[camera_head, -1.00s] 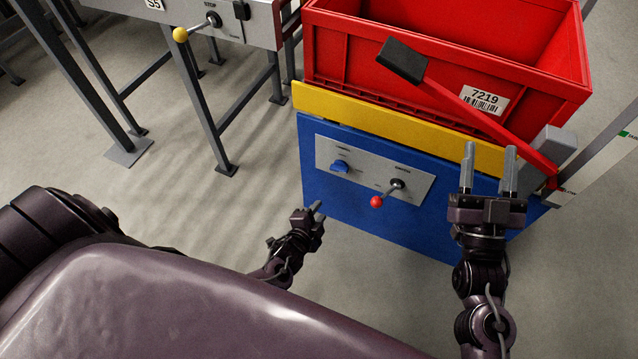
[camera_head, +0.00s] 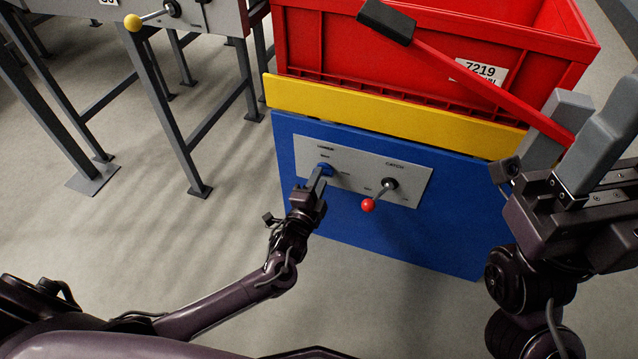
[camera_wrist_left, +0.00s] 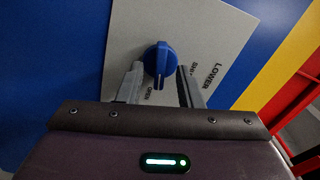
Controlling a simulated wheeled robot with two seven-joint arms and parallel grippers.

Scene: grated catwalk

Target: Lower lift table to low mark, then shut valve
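The lift table has a blue body (camera_head: 400,240) and a yellow top edge (camera_head: 390,112), and carries a red crate (camera_head: 430,60) labelled 7219. On its grey panel (camera_head: 350,163) is a blue valve knob (camera_head: 325,169) marked LOWER. In the left wrist view the knob (camera_wrist_left: 159,60) has a pale mark on the end nearest OPEN; SHUT is to its right. My left gripper (camera_head: 317,182) is at the knob, its fingers (camera_wrist_left: 160,88) apart on either side. No low mark shows.
A red-ball lever (camera_head: 369,205) marked CATCH is on the panel, right of the knob. A grey stand with a yellow-ball lever (camera_head: 133,22) is at the upper left. Floor between is clear.

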